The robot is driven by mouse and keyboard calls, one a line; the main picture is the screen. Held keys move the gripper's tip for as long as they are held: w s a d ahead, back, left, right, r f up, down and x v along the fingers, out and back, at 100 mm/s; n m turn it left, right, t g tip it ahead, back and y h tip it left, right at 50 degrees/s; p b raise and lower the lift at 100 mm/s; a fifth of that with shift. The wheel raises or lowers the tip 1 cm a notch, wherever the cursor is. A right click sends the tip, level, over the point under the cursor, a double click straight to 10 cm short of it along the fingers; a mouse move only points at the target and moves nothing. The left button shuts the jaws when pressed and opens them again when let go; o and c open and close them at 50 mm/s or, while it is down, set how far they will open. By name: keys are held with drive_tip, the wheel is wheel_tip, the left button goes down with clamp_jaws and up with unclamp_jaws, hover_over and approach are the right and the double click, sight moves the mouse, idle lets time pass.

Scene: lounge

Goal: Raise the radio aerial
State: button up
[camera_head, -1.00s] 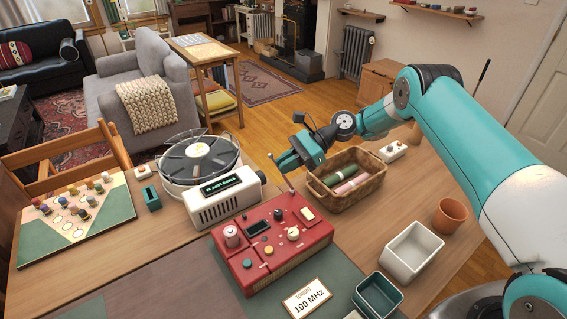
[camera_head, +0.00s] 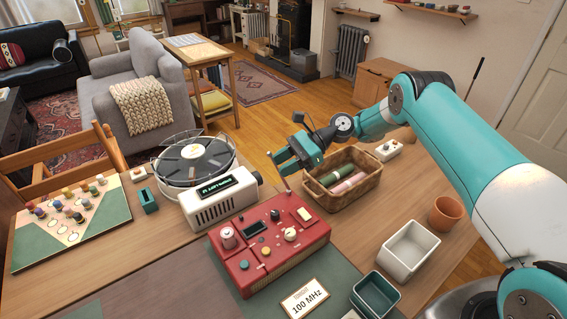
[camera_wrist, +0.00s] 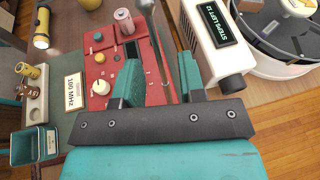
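The red radio (camera_head: 268,242) sits on the table with knobs, a small dark screen and a metal can-shaped part on top. A thin metal aerial (camera_head: 287,187) shows at its back right corner, close under my gripper. My gripper (camera_head: 284,163) is above that corner, fingers apart and pointing down towards the radio. In the wrist view, the radio (camera_wrist: 101,64) is beyond the left finger, and the thin aerial (camera_wrist: 160,52) runs in the gap between the two open fingers. I cannot tell whether either finger touches it.
A white device with a green display (camera_head: 218,200) and a turntable (camera_head: 193,160) stand left of the gripper. A wicker basket (camera_head: 341,196) is close on the right. A 100 MHz card (camera_head: 304,297), white tray (camera_head: 410,250) and green tray (camera_head: 375,296) are nearer.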

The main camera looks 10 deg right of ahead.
wheel_tip(320, 180, up, 20)
drive_tip(key=p, duration=1.9)
drive_tip(key=shift+p, duration=0.35)
